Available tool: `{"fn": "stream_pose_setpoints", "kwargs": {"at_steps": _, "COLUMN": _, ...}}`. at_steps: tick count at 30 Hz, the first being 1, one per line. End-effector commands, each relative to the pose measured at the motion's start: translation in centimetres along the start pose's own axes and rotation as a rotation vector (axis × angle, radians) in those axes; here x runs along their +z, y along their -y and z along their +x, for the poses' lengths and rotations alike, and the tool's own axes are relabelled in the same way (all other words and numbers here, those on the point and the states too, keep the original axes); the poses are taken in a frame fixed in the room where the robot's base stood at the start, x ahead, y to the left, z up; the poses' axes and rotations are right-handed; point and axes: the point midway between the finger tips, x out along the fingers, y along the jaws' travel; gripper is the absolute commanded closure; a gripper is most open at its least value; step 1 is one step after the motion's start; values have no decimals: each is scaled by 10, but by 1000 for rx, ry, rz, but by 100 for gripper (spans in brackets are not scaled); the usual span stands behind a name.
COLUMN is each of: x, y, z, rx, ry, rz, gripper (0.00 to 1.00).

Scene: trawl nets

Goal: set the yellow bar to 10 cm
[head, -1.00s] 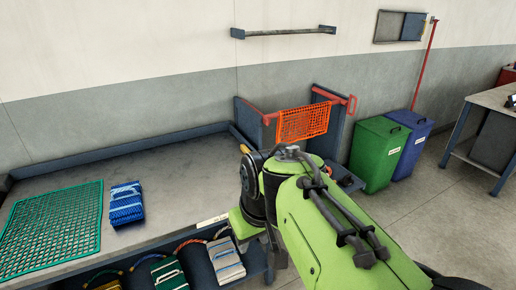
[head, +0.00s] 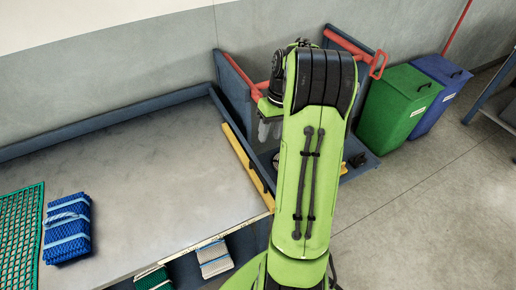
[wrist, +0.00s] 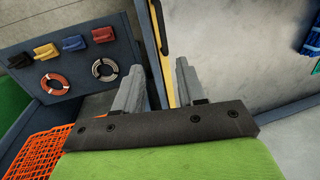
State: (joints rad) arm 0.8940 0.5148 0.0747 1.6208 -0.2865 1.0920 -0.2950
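The yellow bar (head: 243,160) runs along the right edge of the grey table, with its near end at the front corner. In the wrist view the yellow bar (wrist: 167,48) shows beyond the gap between my fingertips, with a dark part beside it. My gripper (wrist: 156,80) is open and empty, its two grey fingers apart. In the head view my gripper (head: 268,131) hangs just right of the bar's far half, partly hidden by my arm. A pale strip with marks (head: 205,243) lies along the table's front edge; its figures are too small to read.
A blue folded net (head: 67,230) and a green net (head: 20,225) lie at the table's left. An orange net (wrist: 50,155) and a panel with rings and coloured blocks (wrist: 75,55) are beside my gripper. Green (head: 397,105) and blue (head: 440,85) bins stand right.

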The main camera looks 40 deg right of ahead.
Motion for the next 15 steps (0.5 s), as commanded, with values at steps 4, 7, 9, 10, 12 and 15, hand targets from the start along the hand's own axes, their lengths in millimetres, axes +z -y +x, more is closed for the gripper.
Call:
{"fn": "stream_pose_setpoints", "kwargs": {"at_steps": 4, "x": 0, "y": -1, "z": 12, "rx": -3, "ry": 3, "rz": 0, "gripper": 60}}
{"fn": "stream_pose_setpoints", "kwargs": {"at_steps": 7, "x": 1, "y": 0, "z": 35, "rx": -4, "ry": 5, "rz": 0, "gripper": 60}}
{"fn": "stream_pose_setpoints", "kwargs": {"at_steps": 9, "x": 0, "y": 0, "z": 53, "rx": -4, "ry": 5, "rz": 0, "gripper": 60}}
{"fn": "stream_pose_setpoints", "kwargs": {"at_steps": 10, "x": 1, "y": 0, "z": 61, "rx": -4, "ry": 7, "rz": 1, "gripper": 60}}
{"fn": "stream_pose_setpoints", "kwargs": {"at_steps": 12, "x": 1, "y": 0, "z": 78, "rx": -4, "ry": 5, "rz": 1, "gripper": 60}}
{"fn": "stream_pose_setpoints", "kwargs": {"at_steps": 15, "x": 1, "y": 0, "z": 104, "rx": -4, "ry": 6, "rz": 0, "gripper": 60}}
